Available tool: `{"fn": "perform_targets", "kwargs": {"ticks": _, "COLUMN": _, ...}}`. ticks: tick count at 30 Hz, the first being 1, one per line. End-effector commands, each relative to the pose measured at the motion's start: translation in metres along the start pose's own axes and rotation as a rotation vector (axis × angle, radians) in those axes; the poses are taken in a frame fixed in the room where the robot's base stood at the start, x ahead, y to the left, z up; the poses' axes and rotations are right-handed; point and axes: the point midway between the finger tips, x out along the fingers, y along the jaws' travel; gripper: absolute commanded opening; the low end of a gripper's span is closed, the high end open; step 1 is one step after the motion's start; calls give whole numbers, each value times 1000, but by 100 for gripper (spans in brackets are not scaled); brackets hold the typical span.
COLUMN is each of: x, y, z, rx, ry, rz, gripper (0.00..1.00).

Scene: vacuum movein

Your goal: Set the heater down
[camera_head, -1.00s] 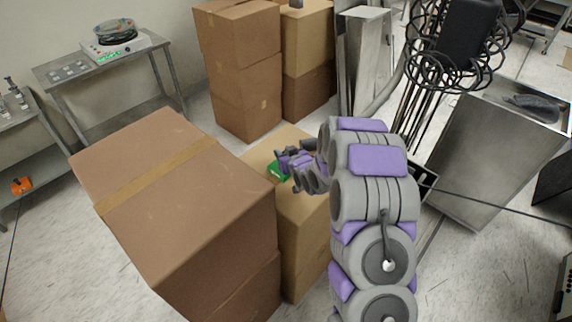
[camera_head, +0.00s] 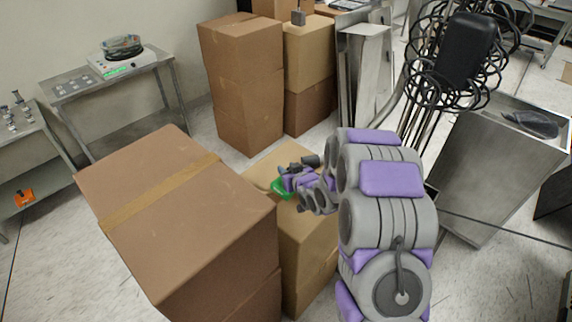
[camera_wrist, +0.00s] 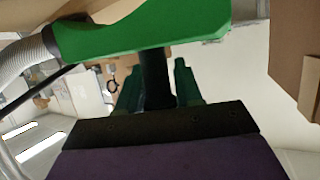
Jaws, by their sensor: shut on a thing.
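My gripper (camera_head: 288,180) is shut and holds a green object, which I take to be the heater (camera_head: 281,189). It shows as a small green patch low over a cardboard box (camera_head: 312,240); whether it touches the box I cannot tell. In the wrist view, the green body of the heater (camera_wrist: 145,32) fills the top, with a grey ribbed hose and a black cable at its left. My gripper's fingers (camera_wrist: 158,85) are on either side of a dark upright part under it. Most of the heater is hidden by my gripper in the head view.
A taller cardboard box (camera_head: 170,215) stands close on the left. Stacked boxes (camera_head: 245,85) stand behind. A metal table (camera_head: 105,80) with a hotplate is at the back left. At right are a metal bin (camera_head: 490,170) and a rack of black rings (camera_head: 455,60). Floor is clear between table and boxes.

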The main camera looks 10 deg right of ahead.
Motion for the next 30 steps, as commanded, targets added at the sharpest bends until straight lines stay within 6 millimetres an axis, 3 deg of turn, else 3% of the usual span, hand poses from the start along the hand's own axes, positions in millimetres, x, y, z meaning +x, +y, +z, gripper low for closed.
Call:
{"fn": "perform_targets", "kwargs": {"ticks": 13, "x": -67, "y": -14, "z": 20, "rx": 1, "ry": -4, "rz": 1, "gripper": 0}}
{"fn": "perform_targets", "kwargs": {"ticks": 30, "x": -86, "y": -20, "z": 24, "rx": 8, "ry": -8, "rz": -12, "gripper": 0}}
